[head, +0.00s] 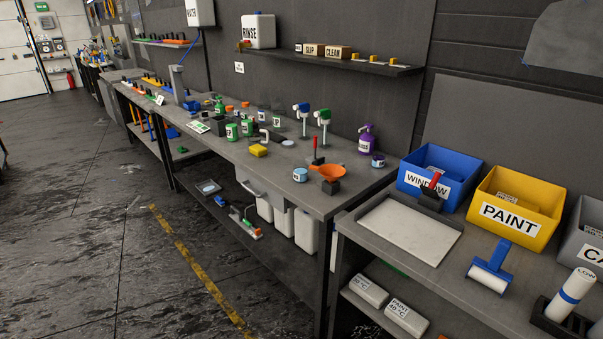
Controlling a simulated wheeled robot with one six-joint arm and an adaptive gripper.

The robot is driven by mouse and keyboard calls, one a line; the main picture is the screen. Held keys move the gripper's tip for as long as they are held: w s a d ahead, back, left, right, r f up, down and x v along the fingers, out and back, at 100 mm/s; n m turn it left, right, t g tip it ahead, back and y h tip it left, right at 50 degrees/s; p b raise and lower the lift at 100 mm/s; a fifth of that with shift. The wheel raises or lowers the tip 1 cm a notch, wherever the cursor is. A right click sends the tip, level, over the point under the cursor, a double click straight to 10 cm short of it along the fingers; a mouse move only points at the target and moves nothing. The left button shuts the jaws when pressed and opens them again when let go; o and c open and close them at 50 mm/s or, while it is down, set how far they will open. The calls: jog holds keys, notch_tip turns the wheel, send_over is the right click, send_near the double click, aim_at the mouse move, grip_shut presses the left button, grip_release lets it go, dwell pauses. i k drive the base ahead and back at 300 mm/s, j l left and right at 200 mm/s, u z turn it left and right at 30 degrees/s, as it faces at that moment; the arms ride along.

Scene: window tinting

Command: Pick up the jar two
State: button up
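A small light-blue jar (300,175) with a white label stands upright near the front edge of the workbench, left of the orange funnel (327,170). Another small dark jar (378,160) with a pale label stands at the bench's right rear, below the purple bottle (367,138). The labels are too small to read, so I cannot tell which one is jar two. My gripper is not in view.
The long grey workbench (270,172) holds a yellow sponge (258,150) and several green bottles. The front right counter carries a white tray (408,234), a blue roller (490,268), a blue bin (412,182) and a yellow bin (482,208).

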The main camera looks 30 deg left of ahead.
aim_at(300, 168)
jog(key=i+j, duration=0.1)
jog(key=j, duration=0.25)
jog(key=i+j, duration=0.1)
jog(key=j, duration=0.3)
jog(key=i+j, duration=0.1)
jog(key=j, duration=0.25)
jog(key=i+j, duration=0.1)
jog(key=j, duration=0.3)
jog(key=i+j, duration=0.1)
jog(key=j, duration=0.25)
